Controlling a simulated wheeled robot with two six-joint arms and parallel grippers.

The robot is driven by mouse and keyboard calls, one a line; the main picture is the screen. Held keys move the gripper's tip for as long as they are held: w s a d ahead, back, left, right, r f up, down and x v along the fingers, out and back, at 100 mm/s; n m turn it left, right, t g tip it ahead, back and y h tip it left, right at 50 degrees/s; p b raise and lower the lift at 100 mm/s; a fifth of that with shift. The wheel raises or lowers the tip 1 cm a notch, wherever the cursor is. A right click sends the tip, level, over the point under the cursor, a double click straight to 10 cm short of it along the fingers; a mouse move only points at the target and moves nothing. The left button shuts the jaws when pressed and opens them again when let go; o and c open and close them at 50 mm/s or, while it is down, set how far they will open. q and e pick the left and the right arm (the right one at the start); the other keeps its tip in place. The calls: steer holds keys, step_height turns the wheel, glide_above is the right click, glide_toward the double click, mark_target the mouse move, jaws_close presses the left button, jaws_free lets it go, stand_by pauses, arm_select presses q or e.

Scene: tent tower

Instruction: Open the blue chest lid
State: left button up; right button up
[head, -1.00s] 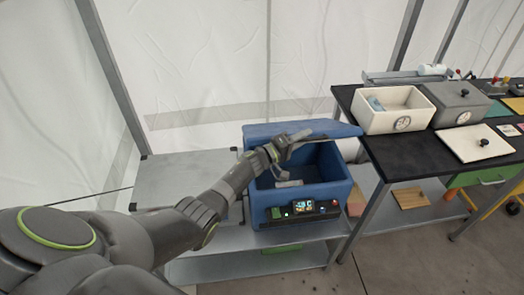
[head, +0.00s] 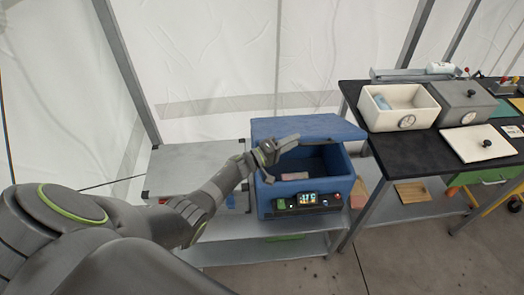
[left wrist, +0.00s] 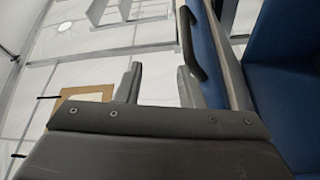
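The blue chest (head: 315,192) stands on a grey metal table, with a small control panel (head: 308,199) on its front. Its blue lid (head: 312,128) is raised and tilted back, and the dark inside shows. My left gripper (head: 287,144) is at the left side of the opening, in front of the lid's left part. In the left wrist view its two fingers (left wrist: 158,78) are apart with nothing between them. A dark bar handle (left wrist: 188,46) on a blue-edged panel is close to the right finger. My right gripper is out of view.
A reddish block (head: 295,178) lies inside the chest. A black table (head: 405,155) to the right bears a white bin (head: 398,121), a grey box (head: 464,115) and a white lid (head: 478,152). The grey tabletop (head: 190,165) left of the chest is clear.

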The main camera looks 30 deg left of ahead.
arm_select(q)
steer(key=r+p+v, duration=0.1)
steer(key=p+v, duration=0.1)
steer(key=v, duration=0.8)
steer(key=shift+s+a, duration=0.2)
steer(key=shift+s, duration=0.15)
stand_by(0.3)
steer(key=shift+r, duration=0.1)
stand_by(0.4)
